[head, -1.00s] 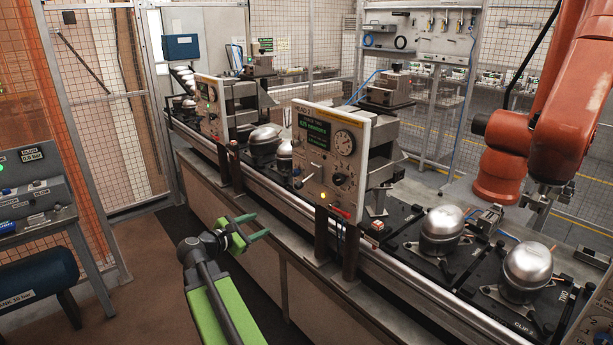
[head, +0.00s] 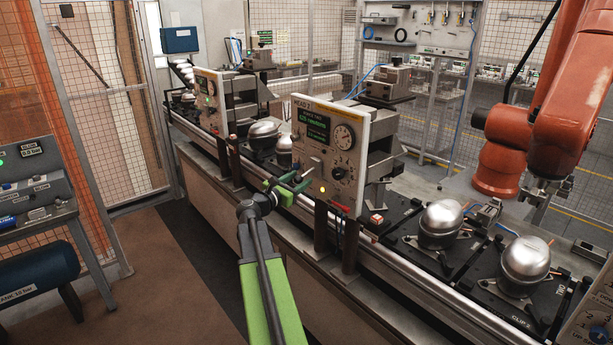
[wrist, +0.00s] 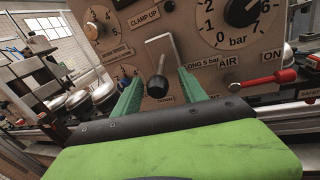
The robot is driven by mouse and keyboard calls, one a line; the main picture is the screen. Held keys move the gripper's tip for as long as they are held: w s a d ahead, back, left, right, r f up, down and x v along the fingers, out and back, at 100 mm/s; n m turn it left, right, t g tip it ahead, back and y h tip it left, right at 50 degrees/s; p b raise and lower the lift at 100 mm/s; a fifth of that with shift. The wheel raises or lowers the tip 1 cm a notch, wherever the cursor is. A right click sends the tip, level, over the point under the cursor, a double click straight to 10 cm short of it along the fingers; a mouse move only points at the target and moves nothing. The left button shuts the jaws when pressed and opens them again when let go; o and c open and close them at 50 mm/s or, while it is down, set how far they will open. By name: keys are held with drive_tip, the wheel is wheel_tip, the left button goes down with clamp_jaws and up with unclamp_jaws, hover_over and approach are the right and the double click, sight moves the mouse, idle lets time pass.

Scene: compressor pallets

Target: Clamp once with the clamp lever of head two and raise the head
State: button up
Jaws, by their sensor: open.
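The head two panel (head: 330,165) stands over the line in the middle of the head view, with a green display and a round gauge. In the wrist view, the clamp lever (wrist: 158,86) has a black knob and hangs below a pale bracket, with "CLAMP UP" lettered above and "DOWN" below. My gripper (head: 297,182) is open in front of the panel's lower left. In the wrist view, its two green fingers (wrist: 160,92) lie either side of the lever knob. I cannot tell whether either finger touches it.
A red-handled air valve (wrist: 265,80) marked "ON" sits right of the lever, and a pressure dial (wrist: 238,15) above it. Steel compressor shells (head: 443,222) stand on pallets along the line. An orange robot arm (head: 575,125) hangs at the right.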

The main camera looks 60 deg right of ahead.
sight(305, 175)
drive_tip(key=shift+s+d, duration=0.15)
drive_tip(key=shift+d, duration=1.65)
drive_tip(key=c, duration=1.1)
drive_tip(key=shift+s+f, duration=0.1)
